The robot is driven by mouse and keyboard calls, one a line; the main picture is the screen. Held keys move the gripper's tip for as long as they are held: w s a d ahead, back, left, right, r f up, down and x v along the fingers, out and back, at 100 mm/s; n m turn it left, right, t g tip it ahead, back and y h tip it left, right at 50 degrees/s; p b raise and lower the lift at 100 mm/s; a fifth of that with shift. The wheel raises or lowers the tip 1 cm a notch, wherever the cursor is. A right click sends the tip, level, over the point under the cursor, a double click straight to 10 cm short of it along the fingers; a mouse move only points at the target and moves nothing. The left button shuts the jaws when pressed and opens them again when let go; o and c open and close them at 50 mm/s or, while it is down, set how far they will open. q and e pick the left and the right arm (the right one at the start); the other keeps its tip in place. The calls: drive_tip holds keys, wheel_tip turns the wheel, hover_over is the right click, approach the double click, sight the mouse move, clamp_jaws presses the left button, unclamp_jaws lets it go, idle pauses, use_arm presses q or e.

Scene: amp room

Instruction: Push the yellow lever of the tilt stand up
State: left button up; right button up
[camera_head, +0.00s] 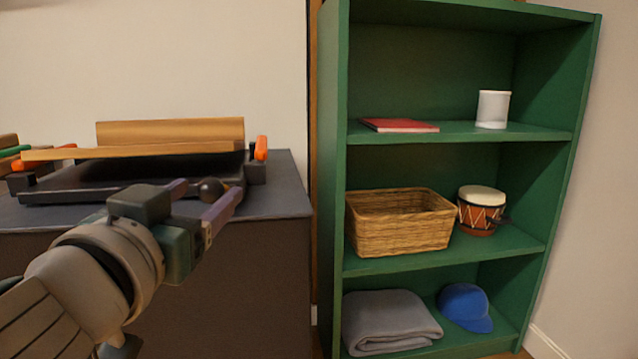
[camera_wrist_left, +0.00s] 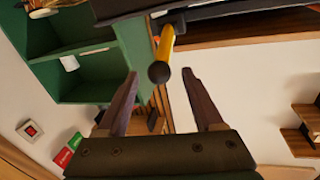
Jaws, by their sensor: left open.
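The tilt stand (camera_head: 95,183) is a dark frame with wooden boards on the dark cabinet at the left of the head view. Its yellow lever (camera_wrist_left: 166,42) shows in the left wrist view, with a round black knob (camera_wrist_left: 158,73) at its end. The knob also shows in the head view (camera_head: 211,188), but the yellow rod is hidden or not clear there. My left gripper (camera_head: 208,192) is open, with its two purplish fingers on either side of the knob. A gap shows on both sides of the knob in the wrist view. My right gripper is not in view.
The dark cabinet (camera_head: 262,205) carries the stand. Orange-tipped parts (camera_head: 261,147) sit at the stand's sides. A green shelf (camera_head: 335,180) to the right holds a basket (camera_head: 400,225), a drum (camera_head: 482,212), a white cup (camera_head: 493,108), a cap and a folded cloth.

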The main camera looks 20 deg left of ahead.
use_arm(q)
drive_tip(key=shift+x, duration=1.35)
drive_tip(key=shift+c, duration=0.3)
clamp_jaws()
